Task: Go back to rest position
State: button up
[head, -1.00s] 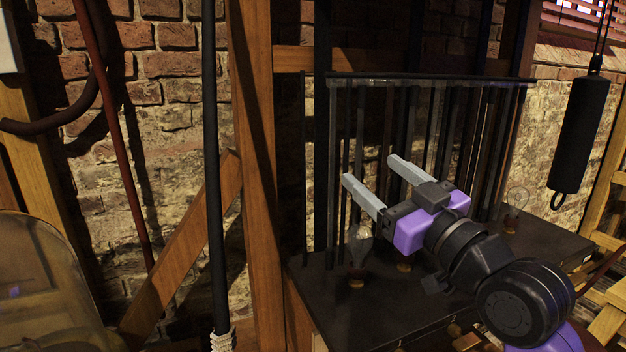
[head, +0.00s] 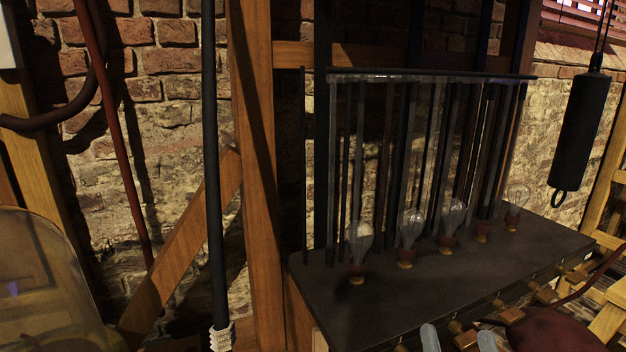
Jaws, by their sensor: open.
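The fingertips are below and in front of the dark bench (head: 340,300) in the picture. Glass bulbs stand upright in a row of small sockets on the bench, from the left bulb (head: 359,240) to the right bulb (head: 517,200). One socket (head: 482,231) shows no clear bulb.
A rack of dark vertical rods (head: 335,170) rises behind the bulbs. A black cylinder (head: 580,125) hangs at the right. Brass fittings (head: 463,336) line the bench front, close to the fingertips. A dark red rounded thing (head: 560,330) is at the lower right. A wooden post (head: 255,180) stands left.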

jog(key=s+f+n+g, duration=0.1)
jog(key=s+f+g, duration=0.1)
jog(key=s+f, duration=0.4)
jog(key=s+f+n+g, duration=0.1)
jog(key=s+f+g, duration=0.2)
jog(key=s, duration=1.1)
jog(key=s+f+n+g+y+b, duration=0.1)
jog(key=s+f+g, duration=0.1)
jog(key=s+f, duration=0.7)
jog(key=shift+s+d+n, duration=0.3)
jog(key=shift+s, duration=0.3)
